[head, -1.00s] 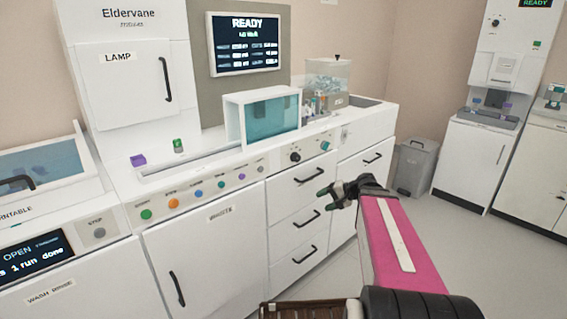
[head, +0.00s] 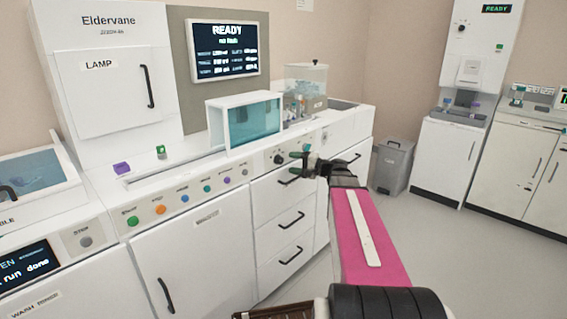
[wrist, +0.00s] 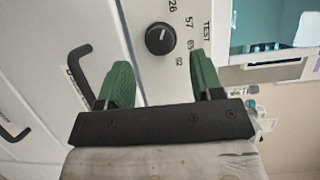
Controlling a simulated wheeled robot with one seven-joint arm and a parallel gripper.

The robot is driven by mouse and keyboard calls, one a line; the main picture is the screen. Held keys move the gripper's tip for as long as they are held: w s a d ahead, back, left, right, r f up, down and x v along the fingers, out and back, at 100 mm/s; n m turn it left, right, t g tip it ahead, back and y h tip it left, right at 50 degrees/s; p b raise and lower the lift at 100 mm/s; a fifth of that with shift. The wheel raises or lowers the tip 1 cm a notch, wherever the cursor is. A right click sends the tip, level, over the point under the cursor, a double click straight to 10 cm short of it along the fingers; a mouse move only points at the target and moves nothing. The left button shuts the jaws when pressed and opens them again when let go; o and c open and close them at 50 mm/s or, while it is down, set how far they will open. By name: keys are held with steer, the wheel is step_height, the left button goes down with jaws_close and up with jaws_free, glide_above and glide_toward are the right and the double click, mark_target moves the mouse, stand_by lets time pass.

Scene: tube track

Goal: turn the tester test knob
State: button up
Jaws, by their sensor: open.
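The test knob (head: 278,160) is a round black dial on the white front panel, right of the row of coloured buttons. In the wrist view the knob (wrist: 160,38) has a small white mark, with numbers and the word TEST beside it. My gripper (head: 298,161) is just right of the knob in the head view. In the wrist view my gripper (wrist: 160,76) is open and empty. Its two green fingers point toward the panel on either side of the knob's line, and the knob lies beyond the tips, apart from them.
A drawer handle (wrist: 85,70) stands out beside the knob in the wrist view. A teal-windowed box (head: 250,121) and a clear bin (head: 306,88) stand on the counter above. A grey waste bin (head: 393,166) is at the right. The floor there is clear.

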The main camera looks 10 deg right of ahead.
mark_target(282, 161)
steer(key=shift+x, duration=2.2)
steer(key=c, duration=0.9)
